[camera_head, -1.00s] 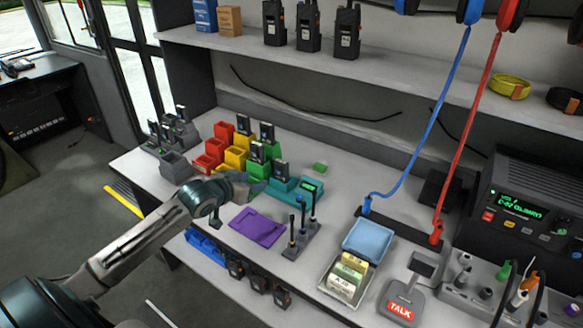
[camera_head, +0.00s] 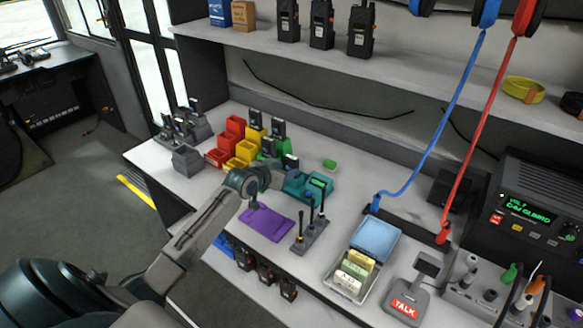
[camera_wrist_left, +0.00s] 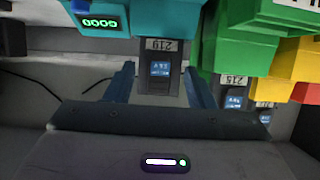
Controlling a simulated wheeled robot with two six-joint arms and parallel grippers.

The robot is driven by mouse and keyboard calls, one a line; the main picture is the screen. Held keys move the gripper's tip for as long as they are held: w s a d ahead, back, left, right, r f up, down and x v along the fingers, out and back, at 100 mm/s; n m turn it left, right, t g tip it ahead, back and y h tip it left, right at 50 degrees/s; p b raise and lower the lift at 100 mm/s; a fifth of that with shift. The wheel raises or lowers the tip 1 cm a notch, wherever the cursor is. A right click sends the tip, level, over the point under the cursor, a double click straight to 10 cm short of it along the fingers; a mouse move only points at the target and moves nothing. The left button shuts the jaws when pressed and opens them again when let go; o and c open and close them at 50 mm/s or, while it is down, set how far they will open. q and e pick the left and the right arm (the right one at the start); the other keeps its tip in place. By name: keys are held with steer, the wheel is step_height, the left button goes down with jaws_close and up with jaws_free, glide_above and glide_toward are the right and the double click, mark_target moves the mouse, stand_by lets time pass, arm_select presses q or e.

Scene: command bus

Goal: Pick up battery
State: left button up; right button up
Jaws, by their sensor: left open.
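My left gripper (camera_head: 276,178) is at the near left side of this unit. In the left wrist view my left gripper (camera_wrist_left: 158,87) is open, with one blue finger on each side of the battery. I cannot tell whether the fingers touch it. My right gripper is not in view.
Green bins (camera_wrist_left: 235,45) with other batteries (camera_wrist_left: 230,92) stand beside the teal unit. Yellow bins (camera_head: 246,150), red bins (camera_head: 232,130) and a purple mat (camera_head: 266,224) are close by. A stand with antennas (camera_head: 310,235) is to the right.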

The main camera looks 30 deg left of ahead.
arm_select(q)
steer(key=shift+w+f, duration=0.15)
steer(key=shift+w, duration=0.15)
steer(key=shift+s, duration=0.1)
steer(key=c, duration=0.9)
jaws_close()
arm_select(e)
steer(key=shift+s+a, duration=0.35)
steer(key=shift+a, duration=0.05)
arm_select(q)
step_height(320, 180, up, 10)
steer(key=b, duration=0.1)
steer(key=shift+b, duration=0.35)
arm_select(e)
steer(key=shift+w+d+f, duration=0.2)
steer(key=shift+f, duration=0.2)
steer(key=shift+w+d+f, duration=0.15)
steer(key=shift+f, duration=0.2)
